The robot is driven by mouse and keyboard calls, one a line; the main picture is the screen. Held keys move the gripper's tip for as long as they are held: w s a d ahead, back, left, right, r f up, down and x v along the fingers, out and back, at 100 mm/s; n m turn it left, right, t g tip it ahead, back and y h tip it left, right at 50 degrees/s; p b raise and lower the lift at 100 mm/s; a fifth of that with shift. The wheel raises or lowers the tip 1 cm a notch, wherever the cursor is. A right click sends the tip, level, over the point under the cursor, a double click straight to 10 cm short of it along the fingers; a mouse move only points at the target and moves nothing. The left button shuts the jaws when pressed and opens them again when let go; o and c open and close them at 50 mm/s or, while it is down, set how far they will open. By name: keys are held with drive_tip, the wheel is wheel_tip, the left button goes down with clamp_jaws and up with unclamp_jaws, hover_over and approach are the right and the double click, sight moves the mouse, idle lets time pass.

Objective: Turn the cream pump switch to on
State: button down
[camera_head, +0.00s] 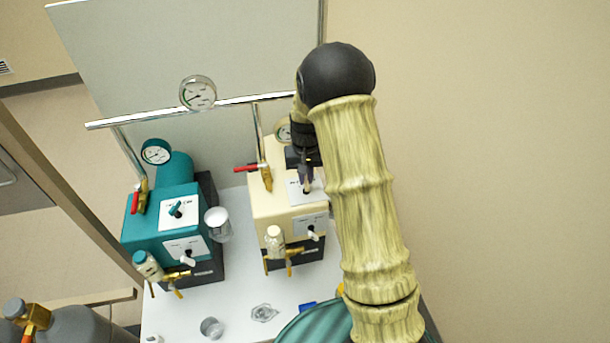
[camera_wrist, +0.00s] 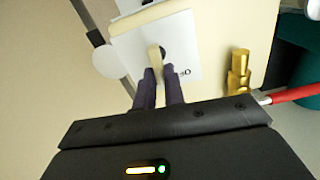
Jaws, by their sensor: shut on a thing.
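The cream pump (camera_head: 268,200) stands at the middle of the white bench, with a white switch plate on its top face. The cream switch lever (camera_wrist: 154,56) sits on a dark round hub on that white plate (camera_wrist: 185,45) in the wrist view. My gripper (camera_wrist: 160,72) has its two dark fingers at the lever's near end, shut on it. In the head view my gripper (camera_head: 307,186) comes down over the plate and hides most of the lever. A short dark word is on the plate beside the fingers, too small to read surely.
A teal pump (camera_head: 150,235) with its own switch stands to the left. A red-handled valve (camera_head: 248,168) with brass body is close left of my gripper. A metal rail and gauge (camera_head: 198,93) run behind. Glassware (camera_head: 212,327) stands on the front bench (camera_head: 175,315).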

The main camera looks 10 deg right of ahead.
drive_tip(key=shift+d+m+p, duration=0.15)
drive_tip(key=shift+m+p, duration=0.05)
drive_tip(key=shift+m, duration=1)
drive_tip(key=shift+d+m+p, duration=0.1)
drive_tip(key=shift+m+p, duration=0.1)
drive_tip(key=shift+m, duration=1)
drive_tip(key=c, duration=1.5)
unclamp_jaws()
wheel_tip(320, 180, up, 18)
drive_tip(key=shift+f+b, duration=0.25)
drive_tip(key=shift+b, duration=0.75)
drive_tip(key=shift+s, duration=0.1)
drive_tip(key=s+f+n+t, duration=0.1)
drive_tip(key=s+f+n, duration=0.1)
drive_tip(key=s, duration=0.5)
drive_tip(key=s+f+n, duration=0.2)
drive_tip(key=s+f, duration=0.1)
drive_tip(key=s, duration=0.4)
drive_tip(key=s+f+n+t, duration=0.1)
drive_tip(key=s+f+n, duration=0.1)
drive_tip(key=s, duration=0.6)
drive_tip(key=shift+a+f+t, duration=0.15)
drive_tip(key=shift+a+t, duration=0.15)
